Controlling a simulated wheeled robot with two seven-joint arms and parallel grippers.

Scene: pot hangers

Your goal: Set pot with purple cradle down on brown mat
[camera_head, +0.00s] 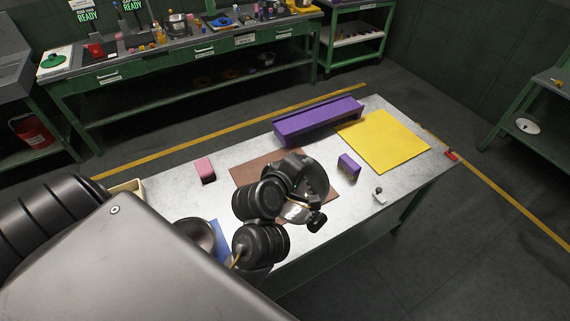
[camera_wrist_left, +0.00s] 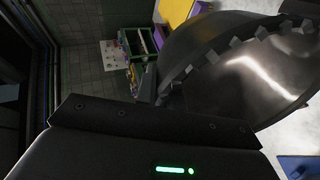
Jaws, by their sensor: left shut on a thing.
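A shiny dark metal pot (camera_wrist_left: 235,85) fills the right of the left wrist view, tilted, with a toothed dark rim. In the head view, part of the pot (camera_head: 297,212) shows behind my left arm. My left gripper (camera_head: 305,195) is shut on the pot; its fingertips are largely hidden by the wrist. The held pot appears over the front right part of the brown mat (camera_head: 245,178). Whether it touches the mat cannot be told. I see no purple cradle on the held pot. My right gripper is not in view.
A long purple rack (camera_head: 318,122) and a yellow mat (camera_head: 385,140) lie at the back. A small purple block (camera_head: 348,164) stands right of the brown mat, a pink block (camera_head: 205,169) left of it. A metal pot (camera_head: 195,236) sits by a blue mat (camera_head: 222,240).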

